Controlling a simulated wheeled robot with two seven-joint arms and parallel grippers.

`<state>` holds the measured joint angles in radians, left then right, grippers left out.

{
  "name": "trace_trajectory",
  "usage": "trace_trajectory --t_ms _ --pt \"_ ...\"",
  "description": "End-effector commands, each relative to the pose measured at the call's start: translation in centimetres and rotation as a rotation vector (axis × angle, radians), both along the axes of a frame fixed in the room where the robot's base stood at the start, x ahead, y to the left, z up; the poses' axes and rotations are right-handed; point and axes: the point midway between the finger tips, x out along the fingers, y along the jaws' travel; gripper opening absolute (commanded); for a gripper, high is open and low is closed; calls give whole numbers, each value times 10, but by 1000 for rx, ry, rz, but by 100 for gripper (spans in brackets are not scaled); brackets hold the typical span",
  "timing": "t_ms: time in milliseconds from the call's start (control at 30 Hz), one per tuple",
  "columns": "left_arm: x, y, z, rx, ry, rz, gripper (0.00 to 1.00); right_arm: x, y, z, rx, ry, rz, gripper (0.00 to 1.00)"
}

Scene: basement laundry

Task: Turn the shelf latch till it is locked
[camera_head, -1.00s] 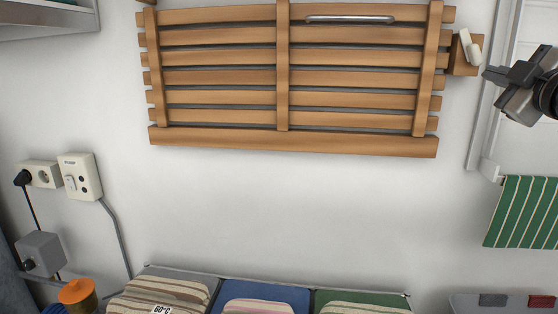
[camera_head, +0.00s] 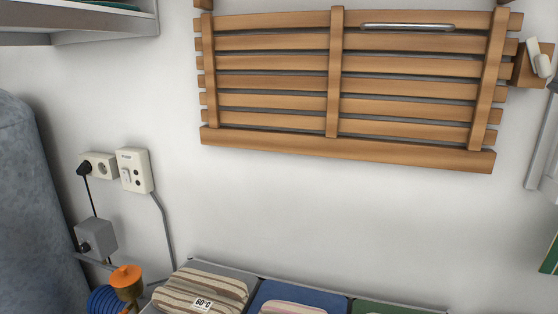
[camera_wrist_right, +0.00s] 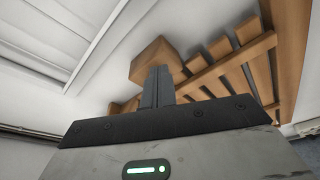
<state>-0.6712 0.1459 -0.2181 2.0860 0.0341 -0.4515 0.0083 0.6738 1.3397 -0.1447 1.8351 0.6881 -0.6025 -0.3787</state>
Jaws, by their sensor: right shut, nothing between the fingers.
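The shelf is a folded wooden slatted rack (camera_head: 335,141) on the wall in the head view. At its right end a wooden block (camera_head: 523,72) carries the small white latch (camera_head: 541,58), which stands tilted. My right gripper (camera_head: 553,87) shows only as a grey tip at the right edge, just below the latch. In the right wrist view its fingers (camera_wrist_right: 157,85) are shut and empty, in front of the wooden block (camera_wrist_right: 150,62); the latch cannot be made out there. Whether they touch is unclear. My left gripper is not in view.
A metal bar (camera_head: 407,27) crosses the rack's upper right. Wall sockets (camera_head: 133,170) with cables are at left. The wall below the rack is bare.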

Motion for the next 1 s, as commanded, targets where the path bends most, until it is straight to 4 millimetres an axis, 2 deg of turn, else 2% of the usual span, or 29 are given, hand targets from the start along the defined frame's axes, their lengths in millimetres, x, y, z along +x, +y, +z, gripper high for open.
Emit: trace_trajectory --t_ms 400,1000 --pt "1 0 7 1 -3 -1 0 0 4 6 -1 -7 5 0" --pt "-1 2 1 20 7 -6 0 -2 3 12 -4 -14 5 0"
